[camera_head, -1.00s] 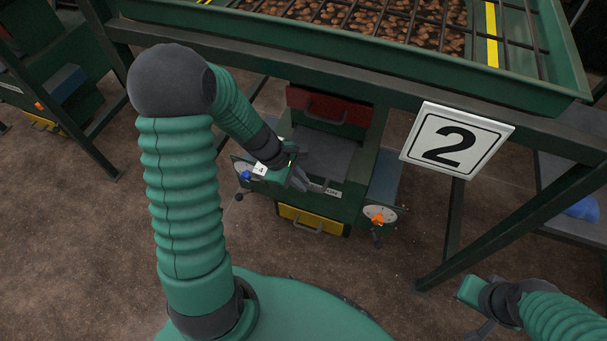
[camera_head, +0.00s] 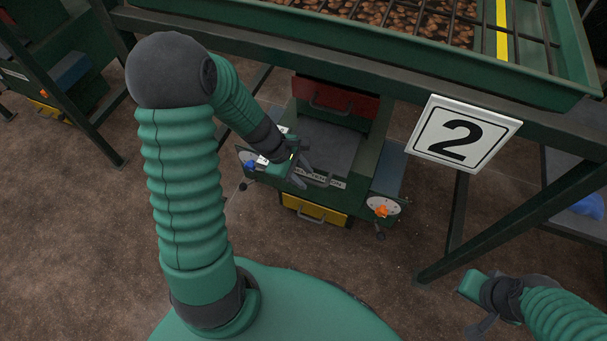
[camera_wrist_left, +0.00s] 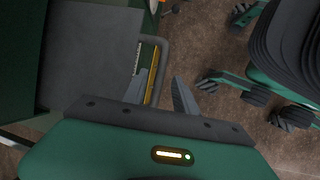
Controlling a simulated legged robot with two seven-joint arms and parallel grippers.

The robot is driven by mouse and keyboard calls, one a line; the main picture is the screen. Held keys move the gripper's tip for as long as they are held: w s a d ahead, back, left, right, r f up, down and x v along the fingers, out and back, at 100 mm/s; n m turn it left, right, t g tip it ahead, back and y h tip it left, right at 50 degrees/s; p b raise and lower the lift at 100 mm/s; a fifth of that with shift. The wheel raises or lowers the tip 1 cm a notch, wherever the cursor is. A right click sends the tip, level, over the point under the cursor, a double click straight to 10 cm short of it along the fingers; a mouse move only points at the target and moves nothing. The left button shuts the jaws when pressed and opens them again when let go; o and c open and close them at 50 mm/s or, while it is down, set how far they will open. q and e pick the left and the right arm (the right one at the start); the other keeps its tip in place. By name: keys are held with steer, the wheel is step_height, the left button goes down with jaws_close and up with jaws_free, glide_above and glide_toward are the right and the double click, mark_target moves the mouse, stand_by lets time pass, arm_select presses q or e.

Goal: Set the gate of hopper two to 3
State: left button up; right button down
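The white sign with a black 2 (camera_head: 440,147) hangs on the green frame of hopper two. Below it stands a green unit with a red drawer (camera_head: 335,98) above and a yellow drawer (camera_head: 316,211) below. A dial with an orange knob (camera_head: 381,211) is at its right, and a blue knob (camera_head: 250,166) at its left, partly behind my arm. My left gripper (camera_head: 304,172) is open in front of the unit. In the left wrist view its fingers (camera_wrist_left: 163,92) are apart, near a grey handle (camera_wrist_left: 163,58). My right gripper (camera_head: 478,312) is low at right; its fingers are unclear.
A green tray of brown lumps under a dark grid (camera_head: 400,18) is above. Slanted green frame legs (camera_head: 520,222) stand at right, another unit (camera_head: 75,70) at far left. A blue item (camera_head: 588,206) lies on a shelf at far right. Brown floor is clear in front.

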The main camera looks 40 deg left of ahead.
arm_select(q)
steer(key=p+v, duration=0.7)
steer(key=v, duration=0.9)
steer(key=shift+a, duration=0.15)
